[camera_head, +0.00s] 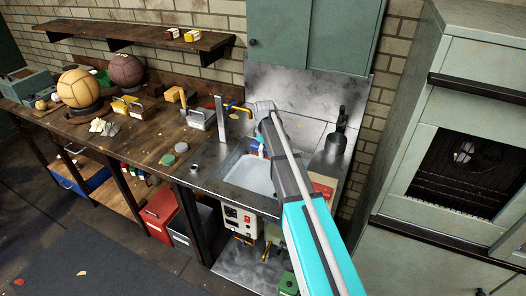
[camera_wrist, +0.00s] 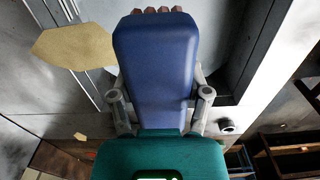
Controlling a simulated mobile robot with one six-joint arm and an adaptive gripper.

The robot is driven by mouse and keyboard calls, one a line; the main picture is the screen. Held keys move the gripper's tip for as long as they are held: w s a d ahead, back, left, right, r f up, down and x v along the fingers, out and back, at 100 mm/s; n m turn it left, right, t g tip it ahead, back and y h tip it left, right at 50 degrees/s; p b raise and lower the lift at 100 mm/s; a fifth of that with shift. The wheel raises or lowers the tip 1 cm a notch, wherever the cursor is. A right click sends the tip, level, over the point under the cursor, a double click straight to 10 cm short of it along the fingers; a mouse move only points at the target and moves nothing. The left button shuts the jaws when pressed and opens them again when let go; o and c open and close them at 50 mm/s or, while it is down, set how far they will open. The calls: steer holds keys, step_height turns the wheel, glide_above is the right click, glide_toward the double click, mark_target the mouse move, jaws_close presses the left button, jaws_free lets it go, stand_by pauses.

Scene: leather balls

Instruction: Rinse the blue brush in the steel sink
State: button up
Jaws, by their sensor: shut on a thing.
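The blue brush (camera_wrist: 155,60) fills the middle of the wrist view, with brownish bristles at its far end. My gripper (camera_wrist: 160,98) is shut on it, one grey finger on each side. In the head view my arm reaches over the steel sink (camera_head: 238,179), whose pale basin lies below and left of the arm. A small blue patch (camera_head: 261,149) shows beside the arm above the basin; it looks like part of the brush. The arm hides most of my gripper there. I cannot tell whether the brush touches the sink or any water.
An upright steel post (camera_head: 220,119) stands at the sink's back left. A dark bottle (camera_head: 336,137) stands to its right. The wooden bench (camera_head: 135,140) at left holds balls (camera_head: 77,88), tins and brushes. A green cabinet (camera_head: 308,32) hangs above; a tall cabinet (camera_head: 455,150) stands right.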

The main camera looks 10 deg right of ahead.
steer(key=shift+f, duration=0.2)
step_height(320, 180, down, 16)
steer(key=b, duration=1.6)
steer(key=shift+r, duration=0.2)
steer(key=shift+r, duration=0.15)
stand_by(1.1)
steer(key=shift+r+p, duration=6.45)
steer(key=shift+p, duration=0.15)
steer(key=shift+r+p, duration=2)
